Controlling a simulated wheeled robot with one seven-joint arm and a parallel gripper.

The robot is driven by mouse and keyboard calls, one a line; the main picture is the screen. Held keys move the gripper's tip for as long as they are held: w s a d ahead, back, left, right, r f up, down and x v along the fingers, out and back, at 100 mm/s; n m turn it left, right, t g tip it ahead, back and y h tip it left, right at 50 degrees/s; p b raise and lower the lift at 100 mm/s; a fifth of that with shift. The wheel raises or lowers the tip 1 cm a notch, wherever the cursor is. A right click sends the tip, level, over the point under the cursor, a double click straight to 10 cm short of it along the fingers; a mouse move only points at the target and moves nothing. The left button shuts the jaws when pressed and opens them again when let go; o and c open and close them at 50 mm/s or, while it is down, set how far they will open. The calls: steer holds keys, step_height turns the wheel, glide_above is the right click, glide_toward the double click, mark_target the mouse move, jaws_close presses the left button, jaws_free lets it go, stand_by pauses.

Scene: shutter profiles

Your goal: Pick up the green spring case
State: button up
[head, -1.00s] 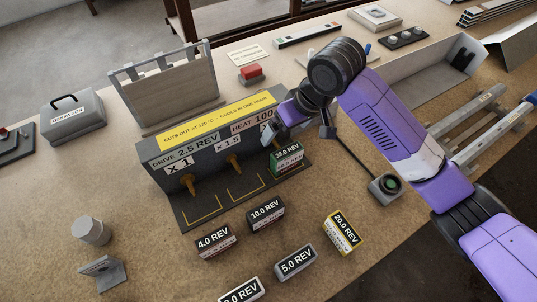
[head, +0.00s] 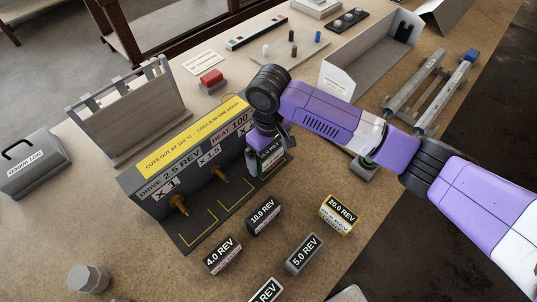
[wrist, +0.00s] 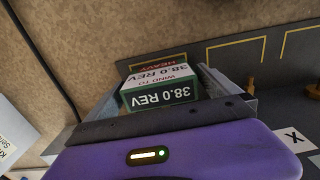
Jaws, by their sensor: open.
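The green spring case (head: 266,163) stands at the right end of the grey drive unit's base (head: 187,236). In the wrist view it is a green block (wrist: 160,93) with white labels that read 38.0 REV, upside down in the picture. My gripper (head: 270,147) is over the case from above, and partly hides it in the head view. Its fingers (wrist: 168,86) are open, one on each side of the case. Whether they touch it I cannot tell.
The drive unit's panel (head: 194,152), with its brass shafts, stands close beside my gripper. Loose cases labelled 10.0 REV (head: 264,216), 20.0 REV (head: 337,215), 5.0 REV (head: 303,254) and 4.0 REV (head: 222,256) stand in front. A grey tray (head: 370,62) lies behind my arm.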

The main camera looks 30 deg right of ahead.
steer(key=shift+f, duration=0.45)
steer(key=shift+c, duration=0.2)
steer(key=c, duration=1.7)
steer(key=shift+o, duration=0.2)
steer(key=shift+r, duration=0.1)
